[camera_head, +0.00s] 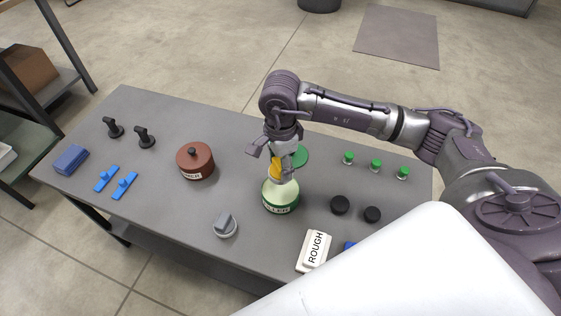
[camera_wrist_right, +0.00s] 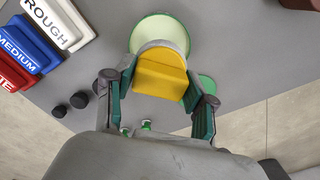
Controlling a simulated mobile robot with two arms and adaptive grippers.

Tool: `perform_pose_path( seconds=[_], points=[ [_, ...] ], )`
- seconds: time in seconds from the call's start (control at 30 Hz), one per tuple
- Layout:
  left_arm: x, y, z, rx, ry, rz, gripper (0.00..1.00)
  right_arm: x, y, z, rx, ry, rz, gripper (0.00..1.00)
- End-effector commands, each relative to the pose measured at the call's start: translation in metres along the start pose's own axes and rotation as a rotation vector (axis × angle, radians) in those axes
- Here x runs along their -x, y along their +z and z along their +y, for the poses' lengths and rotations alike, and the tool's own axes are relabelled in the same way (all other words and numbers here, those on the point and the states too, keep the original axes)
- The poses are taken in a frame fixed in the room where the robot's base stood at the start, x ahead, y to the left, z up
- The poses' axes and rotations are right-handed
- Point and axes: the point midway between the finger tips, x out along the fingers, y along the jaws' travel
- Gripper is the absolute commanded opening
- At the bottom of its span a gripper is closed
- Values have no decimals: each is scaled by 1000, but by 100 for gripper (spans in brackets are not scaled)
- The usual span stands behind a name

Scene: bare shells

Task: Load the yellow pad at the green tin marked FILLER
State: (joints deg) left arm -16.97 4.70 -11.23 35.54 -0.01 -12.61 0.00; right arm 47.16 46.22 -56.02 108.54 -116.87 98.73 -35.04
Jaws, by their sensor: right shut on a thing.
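The green tin marked FILLER (camera_head: 281,205) stands open on the grey table, showing a pale top. In the right wrist view the tin (camera_wrist_right: 168,22) is beyond the pad. My right gripper (camera_head: 280,160) is shut on the yellow pad (camera_head: 276,169), which is upright over the tin's mouth. In the right wrist view the yellow pad (camera_wrist_right: 160,75) sits between the fingers, with a grey rounded part along its far edge. I cannot tell whether the pad touches the filler. A green lid (camera_head: 300,155) lies behind the tin. My left gripper is out of view.
A brown lidded tin (camera_head: 195,163) stands left of the green one. A grey-handled piece (camera_head: 225,226) is in front; a ROUGH block (camera_head: 314,251), black knobs (camera_head: 340,205) and small green-topped pieces (camera_head: 375,166) are right. Blue pieces (camera_head: 124,185) lie left. Table between is clear.

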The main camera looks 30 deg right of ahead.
Motion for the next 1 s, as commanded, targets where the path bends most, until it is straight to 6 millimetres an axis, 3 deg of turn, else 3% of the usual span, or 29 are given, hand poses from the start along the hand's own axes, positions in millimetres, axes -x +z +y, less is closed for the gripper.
perform_pose_path(
  seconds=[0.17,0.6,1.0],
  points=[
    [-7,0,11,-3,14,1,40,-12,0,0,0,2,0,27],
    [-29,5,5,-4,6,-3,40,-55,0,1,3,2,0,27],
    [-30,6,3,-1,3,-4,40,-58,0,1,4,1,0,27]
  ],
)
